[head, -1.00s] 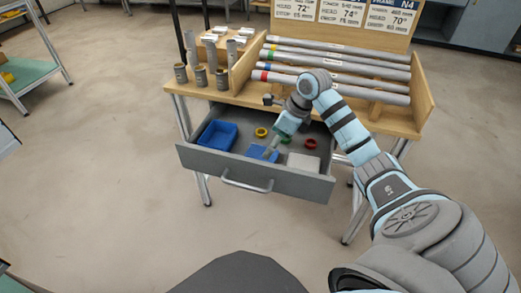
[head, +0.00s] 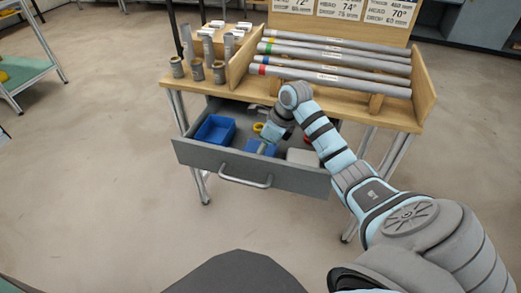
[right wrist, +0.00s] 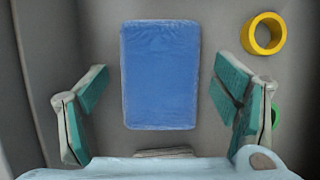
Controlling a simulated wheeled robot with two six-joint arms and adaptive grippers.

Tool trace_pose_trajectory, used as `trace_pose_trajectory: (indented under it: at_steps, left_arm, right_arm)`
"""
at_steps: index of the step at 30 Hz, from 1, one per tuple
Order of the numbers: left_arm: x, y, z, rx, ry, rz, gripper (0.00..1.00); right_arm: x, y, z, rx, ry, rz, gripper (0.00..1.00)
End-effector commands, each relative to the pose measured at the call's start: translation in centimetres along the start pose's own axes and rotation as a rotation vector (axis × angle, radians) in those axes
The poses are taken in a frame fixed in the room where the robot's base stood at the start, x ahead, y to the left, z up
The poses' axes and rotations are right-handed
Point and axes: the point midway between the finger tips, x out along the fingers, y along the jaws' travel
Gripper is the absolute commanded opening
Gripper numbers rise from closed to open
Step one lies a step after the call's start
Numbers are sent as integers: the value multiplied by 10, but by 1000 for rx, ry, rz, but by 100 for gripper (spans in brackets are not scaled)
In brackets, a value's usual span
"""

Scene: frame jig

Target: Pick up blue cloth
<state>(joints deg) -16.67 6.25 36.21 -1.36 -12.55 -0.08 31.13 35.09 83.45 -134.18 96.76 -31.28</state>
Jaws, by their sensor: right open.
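The blue cloth (head: 252,146) lies flat in the open grey drawer, partly hidden by my right arm in the head view. In the right wrist view the blue cloth (right wrist: 158,70) shows as a folded rectangle on the drawer floor. My right gripper (right wrist: 160,108) is open and empty, its teal-padded fingers on either side of the lower part of the cloth in the picture. In the head view my right gripper (head: 266,142) is over the drawer at the cloth. Any contact cannot be told. My left gripper is not in view.
The drawer (head: 225,160) also holds a blue bin (head: 215,130), a yellow ring (right wrist: 263,33), a green ring (right wrist: 275,116) partly behind a finger, a red ring and a pale block (head: 302,157). The wooden bench with pipes (head: 335,80) stands directly above and behind.

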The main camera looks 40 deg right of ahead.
Motion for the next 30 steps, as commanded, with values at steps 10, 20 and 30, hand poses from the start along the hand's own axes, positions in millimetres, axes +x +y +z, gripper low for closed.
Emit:
trace_pose_trajectory:
  at_steps: [10,20,30]
  left_arm:
    - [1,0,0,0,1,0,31]
    - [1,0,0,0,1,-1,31]
    - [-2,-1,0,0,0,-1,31]
  right_arm:
    - [1,0,-1,0,0,0,82]
    - [2,1,0,0,1,2,34]
    - [-2,1,1,0,0,3,34]
